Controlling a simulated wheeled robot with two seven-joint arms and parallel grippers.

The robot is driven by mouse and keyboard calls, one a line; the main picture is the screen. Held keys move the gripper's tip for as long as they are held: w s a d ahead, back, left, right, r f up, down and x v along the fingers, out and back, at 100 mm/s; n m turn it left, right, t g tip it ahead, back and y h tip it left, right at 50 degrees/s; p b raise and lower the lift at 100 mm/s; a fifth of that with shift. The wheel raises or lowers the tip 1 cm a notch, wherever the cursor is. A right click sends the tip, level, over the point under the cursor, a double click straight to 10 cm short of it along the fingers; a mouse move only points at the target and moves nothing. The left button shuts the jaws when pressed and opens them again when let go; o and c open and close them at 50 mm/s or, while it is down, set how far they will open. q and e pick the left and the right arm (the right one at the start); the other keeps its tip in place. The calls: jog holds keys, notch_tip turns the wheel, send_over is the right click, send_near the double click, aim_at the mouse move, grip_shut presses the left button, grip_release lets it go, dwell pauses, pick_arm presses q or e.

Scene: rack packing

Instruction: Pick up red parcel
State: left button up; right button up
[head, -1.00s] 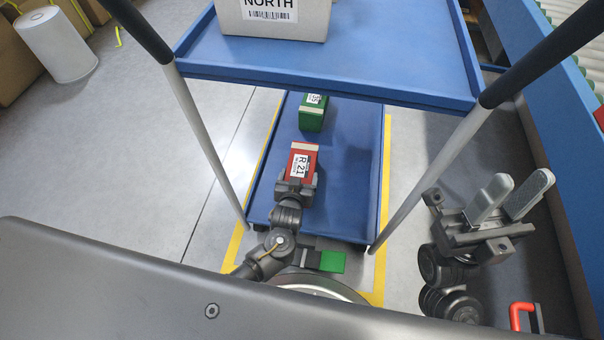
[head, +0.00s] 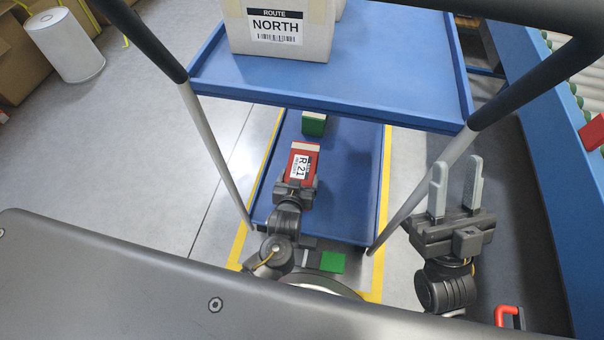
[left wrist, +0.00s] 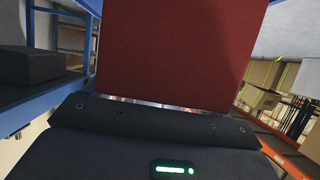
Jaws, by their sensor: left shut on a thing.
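The red parcel (head: 302,164), with a white label reading R 21, is over the lower blue shelf of the cart in the head view. My left gripper (head: 296,188) is shut on its near end. In the left wrist view the red parcel (left wrist: 180,50) fills the upper middle, right in front of the gripper. I cannot tell whether the parcel touches the shelf. My right gripper (head: 455,190) is open and empty, fingers pointing up, to the right of the cart.
A green parcel (head: 314,125) stands on the lower shelf (head: 345,190) behind the red one. A white NORTH box (head: 280,45) sits on the upper blue shelf (head: 400,95). Cart posts rise on both sides. A blue conveyor frame (head: 545,160) runs along the right.

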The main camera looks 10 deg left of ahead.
pick_arm(q)
jog(key=r+p+v, duration=0.1)
jog(key=p+v, duration=0.3)
jog(key=v, duration=0.8)
jog(key=shift+a+r, duration=0.25)
jog(key=shift+r, duration=0.15)
pick_arm(e)
jog(key=w+a+f+n+g+h, duration=0.1)
jog(key=a+f+g, duration=0.3)
jog(key=f+g, duration=0.4)
jog(key=shift+w+g+h, duration=0.6)
jog(key=shift+w+h, duration=0.2)
jog(key=shift+w, duration=0.1)
